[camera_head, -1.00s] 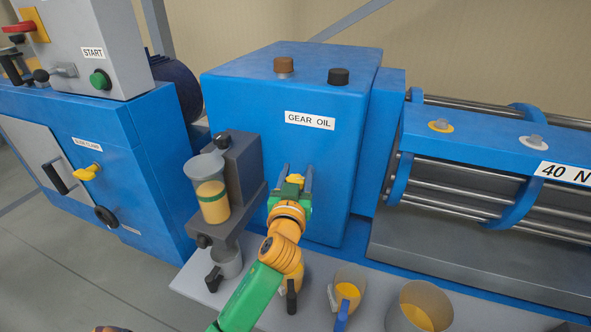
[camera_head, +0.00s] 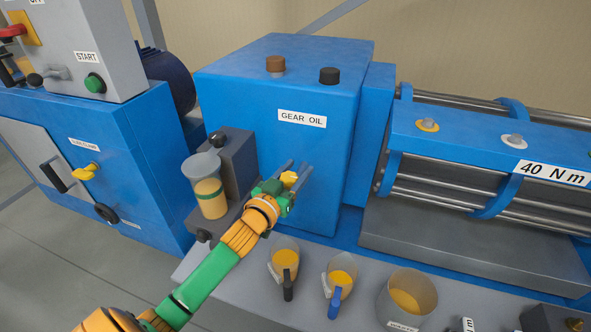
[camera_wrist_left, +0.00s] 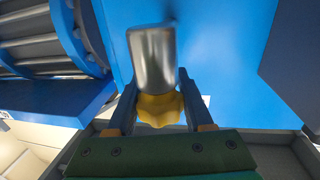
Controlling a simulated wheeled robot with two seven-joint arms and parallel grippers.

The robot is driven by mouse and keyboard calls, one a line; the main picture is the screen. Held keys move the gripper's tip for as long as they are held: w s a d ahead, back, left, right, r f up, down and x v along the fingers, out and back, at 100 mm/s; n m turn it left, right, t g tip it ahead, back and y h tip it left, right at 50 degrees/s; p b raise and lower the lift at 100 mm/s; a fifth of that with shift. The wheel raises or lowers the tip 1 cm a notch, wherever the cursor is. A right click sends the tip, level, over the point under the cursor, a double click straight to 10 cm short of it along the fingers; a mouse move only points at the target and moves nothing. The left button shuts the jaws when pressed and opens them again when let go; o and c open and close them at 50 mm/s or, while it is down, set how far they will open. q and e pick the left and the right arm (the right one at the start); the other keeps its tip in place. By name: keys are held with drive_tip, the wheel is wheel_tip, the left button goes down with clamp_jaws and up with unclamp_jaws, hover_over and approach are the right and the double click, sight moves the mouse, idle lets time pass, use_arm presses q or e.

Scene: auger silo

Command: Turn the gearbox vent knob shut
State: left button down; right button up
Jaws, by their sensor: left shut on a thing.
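The gearbox (camera_head: 312,150) is a blue housing labelled GEAR OIL in the head view. A yellow lobed knob (camera_head: 289,179), which I take as the vent knob, is low on its front. My left gripper (camera_head: 290,175) is at the knob with its fingers pointing towards the housing. In the left wrist view, the yellow knob (camera_wrist_left: 158,108) sits between the two fingers of the left gripper (camera_wrist_left: 158,103), and a shiny metal stem (camera_wrist_left: 153,58) stands beyond it. The left gripper is shut on the knob. My right gripper is out of view.
A grey block with an oil sight cup (camera_head: 209,187) stands just left of my left gripper. A grey shelf below holds jugs of yellow oil (camera_head: 285,258) and a wide beaker (camera_head: 406,293). A brown cap (camera_head: 275,64) and a black cap (camera_head: 329,75) top the gearbox.

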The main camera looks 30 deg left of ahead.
use_arm(q)
drive_tip(key=shift+c, duration=1.5)
unclamp_jaws()
drive_tip(key=s, duration=0.7)
drive_tip(key=shift+d+b, duration=0.2)
drive_tip(key=shift+b, duration=0.2)
